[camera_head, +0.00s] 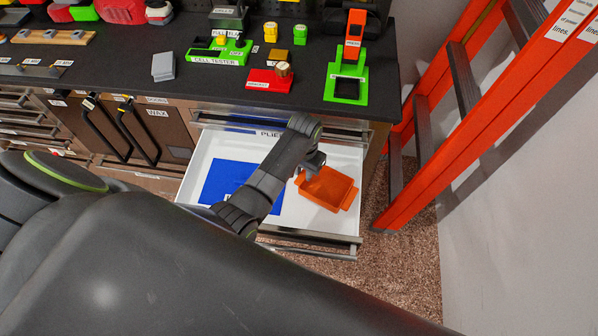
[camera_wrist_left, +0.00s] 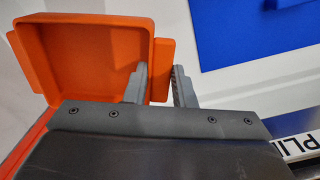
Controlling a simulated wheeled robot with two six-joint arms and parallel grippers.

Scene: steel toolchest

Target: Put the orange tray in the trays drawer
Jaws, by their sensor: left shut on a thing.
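The orange tray (camera_head: 325,190) is a shallow open box with small side tabs. It is at the right side of an open white drawer (camera_head: 290,217) below the bench. My left gripper (camera_head: 313,166) is shut on the tray's wall. In the left wrist view the fingers (camera_wrist_left: 160,84) straddle the wall of the tray (camera_wrist_left: 92,55), one inside and one outside. The tray looks empty. I cannot tell whether its underside touches the drawer floor. My right gripper is not in view.
A blue panel (camera_head: 222,180) covers the left part of the drawer floor. A label starting "PLIE" (camera_head: 271,133) shows at the drawer's back edge. The black bench top (camera_head: 205,88) holds several tools. An orange ladder (camera_head: 455,130) stands close on the right.

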